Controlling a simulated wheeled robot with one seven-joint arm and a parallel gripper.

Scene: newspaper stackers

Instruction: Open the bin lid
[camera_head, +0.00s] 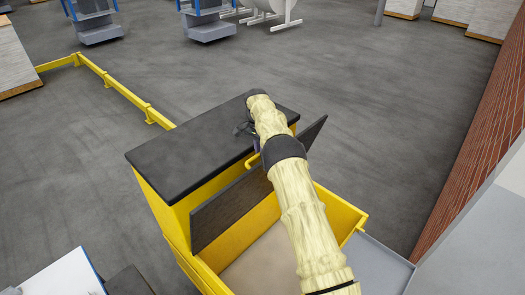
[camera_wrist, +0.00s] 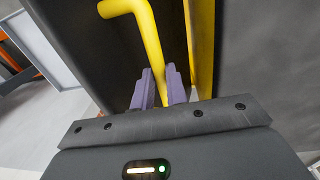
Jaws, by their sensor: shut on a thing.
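The yellow bin (camera_head: 172,232) has a dark top (camera_head: 195,140) and an open front compartment with a pale inside. Its dark lid panel (camera_head: 230,207) stands raised and tilted above the compartment, near the dark top's front edge. The bin's yellow handle (camera_head: 251,161) is on the lid and shows large in the wrist view (camera_wrist: 147,30). My gripper (camera_wrist: 166,82) has its purple fingers closed around the handle's bar. In the head view my arm covers part of the lid and most of the gripper.
A yellow floor rail (camera_head: 120,88) runs up to the bin's left. A red brick wall (camera_head: 485,140) stands at the right. A grey surface (camera_head: 385,262) adjoins the bin's right side. The floor behind the bin is clear.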

